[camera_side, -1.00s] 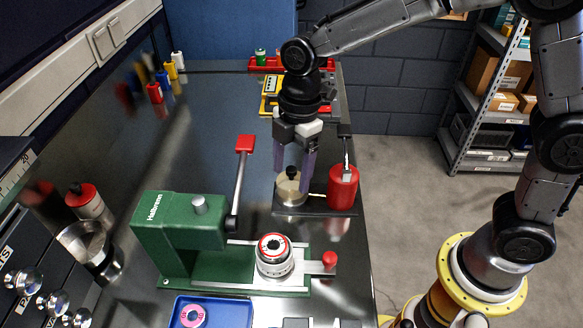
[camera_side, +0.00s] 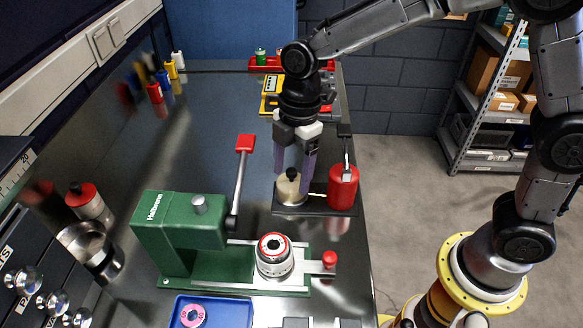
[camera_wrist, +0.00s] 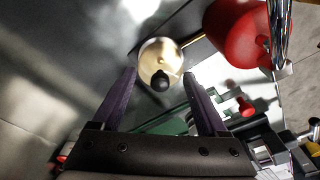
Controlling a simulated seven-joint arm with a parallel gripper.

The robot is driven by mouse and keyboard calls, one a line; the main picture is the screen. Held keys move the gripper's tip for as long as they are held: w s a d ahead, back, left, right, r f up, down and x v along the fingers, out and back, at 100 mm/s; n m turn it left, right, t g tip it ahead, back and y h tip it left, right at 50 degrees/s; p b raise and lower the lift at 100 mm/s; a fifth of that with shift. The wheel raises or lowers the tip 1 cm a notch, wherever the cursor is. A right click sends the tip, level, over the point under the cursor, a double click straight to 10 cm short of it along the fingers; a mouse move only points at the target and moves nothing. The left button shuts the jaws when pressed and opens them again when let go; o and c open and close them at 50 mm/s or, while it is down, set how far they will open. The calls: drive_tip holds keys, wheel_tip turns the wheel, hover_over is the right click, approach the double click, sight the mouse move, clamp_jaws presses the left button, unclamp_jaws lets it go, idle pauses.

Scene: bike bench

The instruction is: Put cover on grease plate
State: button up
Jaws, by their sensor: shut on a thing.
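The cover is a pale brass-coloured piece (camera_side: 291,190) with a black knob, at the grease station on the bench. It also shows in the wrist view (camera_wrist: 158,52), with the knob towards my gripper. My gripper (camera_side: 293,178) points down over it from above, one finger on each side.
A red container (camera_side: 343,188) with a metal lever stands close to the right on the same dark base (camera_side: 318,211). In front is a green press (camera_side: 190,235) with a red-tipped lever and a round metal part (camera_side: 274,258). Open bench lies to the left.

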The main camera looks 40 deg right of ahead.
drive_tip(key=shift+f, duration=0.35)
drive_tip(key=o, duration=1.1)
drive_tip(key=shift+c, duration=0.2)
wheel_tip(320, 180, up, 11)
drive_tip(key=d, duration=0.1)
drive_tip(key=shift+d, duration=0.15)
drive_tip(key=shift+d, duration=0.1)
